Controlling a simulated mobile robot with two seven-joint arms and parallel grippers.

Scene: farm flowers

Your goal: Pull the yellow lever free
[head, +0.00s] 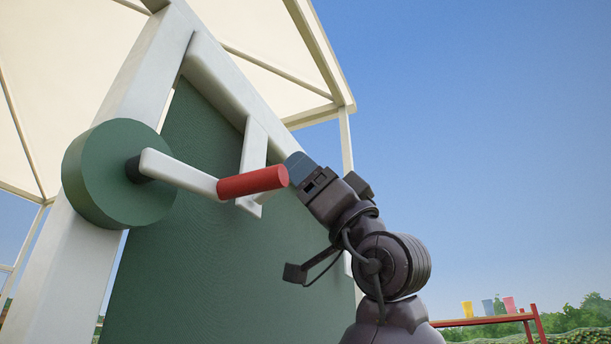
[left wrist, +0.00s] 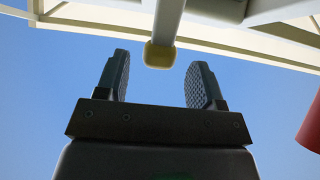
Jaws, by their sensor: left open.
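My left gripper (head: 298,168) is raised at the tip of the dark arm in the head view, close to the right end of a red crank handle. In the left wrist view my open left gripper (left wrist: 159,80) has its two fingers apart with nothing between them. A pale lever with a yellow end (left wrist: 160,55) hangs from above, just beyond the fingertips and roughly centred between them. I cannot see the yellow part in the head view; the gripper may hide it. My right gripper does not show.
The red handle (head: 253,182) sits on a white crank arm (head: 178,171) from a green round drum (head: 115,175) on a white post. It also shows at the right edge of the left wrist view (left wrist: 311,128). A green panel (head: 180,265) stands behind. Open sky lies right.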

